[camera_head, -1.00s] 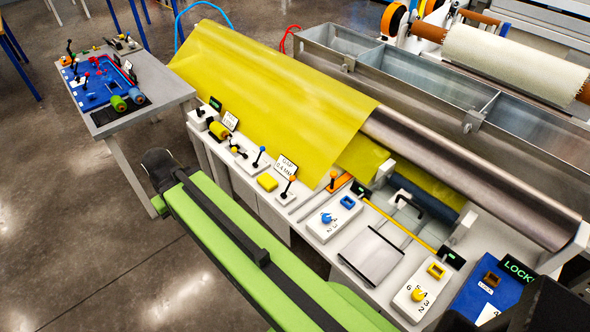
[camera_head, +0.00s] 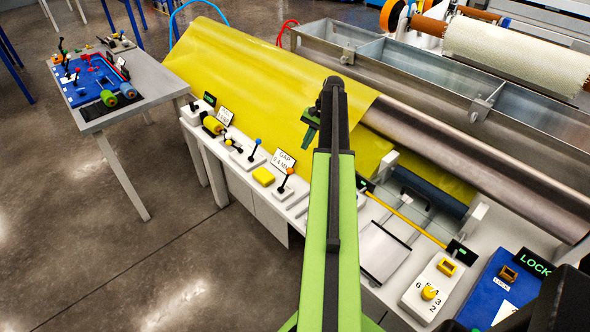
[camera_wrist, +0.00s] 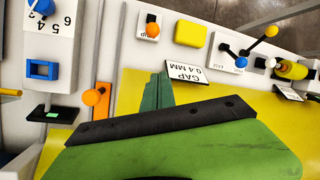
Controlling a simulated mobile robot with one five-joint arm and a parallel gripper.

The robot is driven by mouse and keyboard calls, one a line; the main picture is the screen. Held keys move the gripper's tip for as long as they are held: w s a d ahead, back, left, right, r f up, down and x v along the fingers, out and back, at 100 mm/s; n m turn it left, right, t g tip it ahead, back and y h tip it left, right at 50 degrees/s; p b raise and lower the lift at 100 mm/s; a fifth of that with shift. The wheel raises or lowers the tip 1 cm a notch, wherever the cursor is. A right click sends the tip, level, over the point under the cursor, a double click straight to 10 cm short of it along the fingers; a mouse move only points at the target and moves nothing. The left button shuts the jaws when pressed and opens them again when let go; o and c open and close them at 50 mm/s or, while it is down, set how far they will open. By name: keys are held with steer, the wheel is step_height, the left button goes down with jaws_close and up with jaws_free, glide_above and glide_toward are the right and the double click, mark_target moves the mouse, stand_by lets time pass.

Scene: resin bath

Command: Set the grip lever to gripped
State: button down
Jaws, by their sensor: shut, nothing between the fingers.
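No readable label in view says grip. A blue-ball lever (camera_head: 258,142) stands on a white base along the machine's front edge. In the wrist view its blue ball (camera_wrist: 244,53) shows at the upper right, and its base label appears to end in "EASE". Another lever, with an orange ball (camera_head: 289,171), stands by the "GAP 0.4 MM" sign (camera_head: 283,160); it shows in the wrist view (camera_wrist: 152,29). My gripper (camera_head: 309,132) is shut and empty over the yellow sheet, apart from these levers. In the wrist view its green fingers (camera_wrist: 157,93) point towards the panel.
A yellow pad (camera_head: 263,176) lies between the blue-ball lever and the GAP lever. A numbered dial (camera_head: 429,292) and a blue panel (camera_head: 487,281) are at right. Metal tanks stand behind the yellow sheet (camera_head: 240,75).

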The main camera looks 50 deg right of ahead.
mark_target(287, 177)
steer(key=b+x, duration=0.9)
steer(key=shift+f, duration=0.4)
steer(key=shift+a+f, duration=0.2)
steer(key=shift+a, duration=0.2)
steer(key=a+r+p, duration=0.1)
steer(key=s+a+r+p, duration=0.1)
steer(key=shift+s+a+r, duration=0.2)
steer(key=shift+a+r, duration=0.1)
